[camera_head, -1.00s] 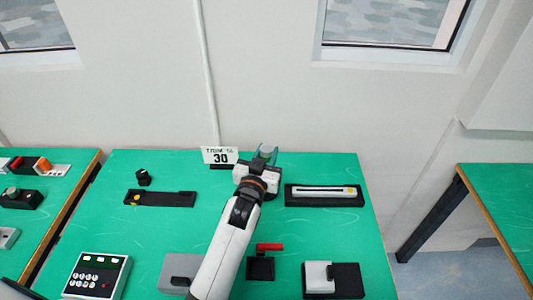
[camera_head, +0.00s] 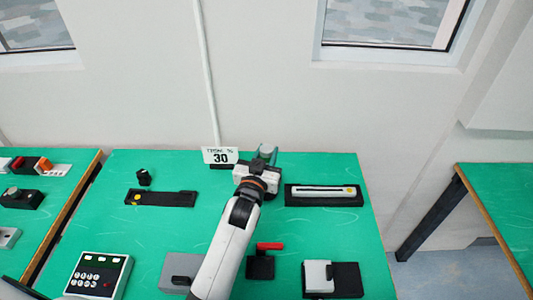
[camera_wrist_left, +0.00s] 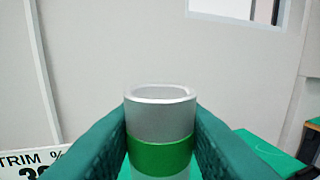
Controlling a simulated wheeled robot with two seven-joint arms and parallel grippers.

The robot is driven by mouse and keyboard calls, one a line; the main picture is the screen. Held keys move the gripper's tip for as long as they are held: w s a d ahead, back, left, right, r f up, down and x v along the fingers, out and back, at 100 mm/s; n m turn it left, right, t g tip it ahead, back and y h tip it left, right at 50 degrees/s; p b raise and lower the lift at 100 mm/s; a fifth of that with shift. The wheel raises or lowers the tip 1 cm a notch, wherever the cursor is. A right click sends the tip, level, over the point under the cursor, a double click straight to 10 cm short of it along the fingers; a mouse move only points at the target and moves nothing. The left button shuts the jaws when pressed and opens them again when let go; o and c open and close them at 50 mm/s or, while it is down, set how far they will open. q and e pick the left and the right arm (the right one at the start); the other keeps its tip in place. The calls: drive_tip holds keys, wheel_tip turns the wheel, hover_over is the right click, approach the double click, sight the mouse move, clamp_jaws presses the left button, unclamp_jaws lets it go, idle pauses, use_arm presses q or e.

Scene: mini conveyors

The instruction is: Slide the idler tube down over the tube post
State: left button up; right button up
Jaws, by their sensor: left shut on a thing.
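The idler tube (camera_wrist_left: 160,122) is a grey hollow cylinder with a green band, and it stands upright in the left wrist view. My left gripper (camera_head: 266,155) is shut on it, with one teal finger on each side. In the head view only a little of the tube shows between the fingers, at the back of the green table, right of the "30" sign. I cannot make out the tube post; whatever is under the tube is hidden by my gripper and arm. My right gripper is not in view.
The "30" sign (camera_head: 221,156) stands close to the left of my gripper. A black tray with a white bar (camera_head: 324,191) lies to the right, and a black strip (camera_head: 160,199) to the left. A keypad box (camera_head: 97,275) and a red-handled block (camera_head: 261,264) are near the front.

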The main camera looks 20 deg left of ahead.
use_arm(q)
drive_tip(key=shift+f+b, duration=1.9)
drive_tip(key=shift+f, duration=0.65)
drive_tip(key=o, duration=1.1)
drive_tip(key=shift+o, duration=0.2)
drive_tip(key=shift+s, duration=0.1)
drive_tip(key=s+b, duration=0.1)
drive_tip(key=s, duration=1.1)
drive_tip(key=shift+d, duration=0.1)
